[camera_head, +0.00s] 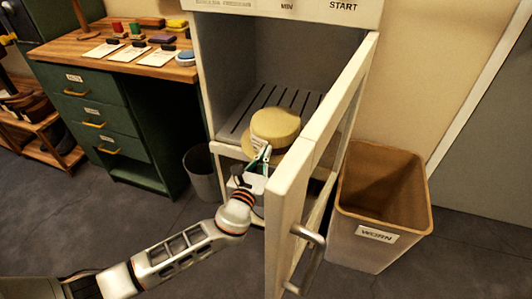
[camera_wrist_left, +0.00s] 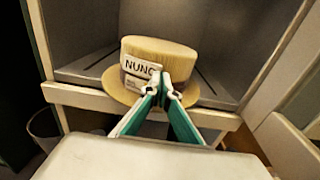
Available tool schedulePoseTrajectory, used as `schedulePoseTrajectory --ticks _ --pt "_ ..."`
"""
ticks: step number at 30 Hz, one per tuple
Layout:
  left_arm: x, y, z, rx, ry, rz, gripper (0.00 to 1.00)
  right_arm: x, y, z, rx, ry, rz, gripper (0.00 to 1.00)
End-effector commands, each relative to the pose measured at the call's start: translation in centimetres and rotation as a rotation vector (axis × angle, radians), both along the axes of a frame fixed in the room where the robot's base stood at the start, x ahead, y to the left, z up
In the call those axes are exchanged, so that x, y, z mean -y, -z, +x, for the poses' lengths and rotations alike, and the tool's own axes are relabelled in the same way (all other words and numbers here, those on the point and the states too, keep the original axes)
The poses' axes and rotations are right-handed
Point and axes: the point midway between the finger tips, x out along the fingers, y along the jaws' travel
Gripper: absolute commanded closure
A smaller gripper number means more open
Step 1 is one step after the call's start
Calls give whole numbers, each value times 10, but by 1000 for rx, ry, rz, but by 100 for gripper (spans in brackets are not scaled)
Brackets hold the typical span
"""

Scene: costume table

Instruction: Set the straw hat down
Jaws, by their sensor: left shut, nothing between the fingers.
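The straw hat (camera_head: 277,126) rests upright on the slatted shelf inside the open cabinet, near its front edge. In the left wrist view the hat (camera_wrist_left: 160,52) shows a flat crown, a wide brim and a white label reading "NUNO". My left gripper (camera_head: 262,157) is at the front of the hat, its fingers shut with nothing between them. My right gripper is not in view.
The cabinet door (camera_head: 318,130) stands open to the right of my left arm. A bin labelled "WORN" (camera_head: 377,234) is right of it. A small grey bin (camera_head: 201,175) and a green desk (camera_head: 150,130) with cards and brushes are left. Shelf slats (camera_head: 252,108) behind the hat are bare.

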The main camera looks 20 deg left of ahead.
Motion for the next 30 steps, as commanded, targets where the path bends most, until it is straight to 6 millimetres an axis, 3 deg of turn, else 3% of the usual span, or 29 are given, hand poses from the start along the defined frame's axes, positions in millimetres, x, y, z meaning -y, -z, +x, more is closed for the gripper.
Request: schedulePoseTrajectory --ticks 14,21,30 --pt "0 0 9 1 -1 0 100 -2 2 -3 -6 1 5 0" --pt "2 3 63 -2 -2 -1 100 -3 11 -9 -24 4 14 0" --pt "4 7 120 -6 -1 -1 100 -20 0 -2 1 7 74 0"
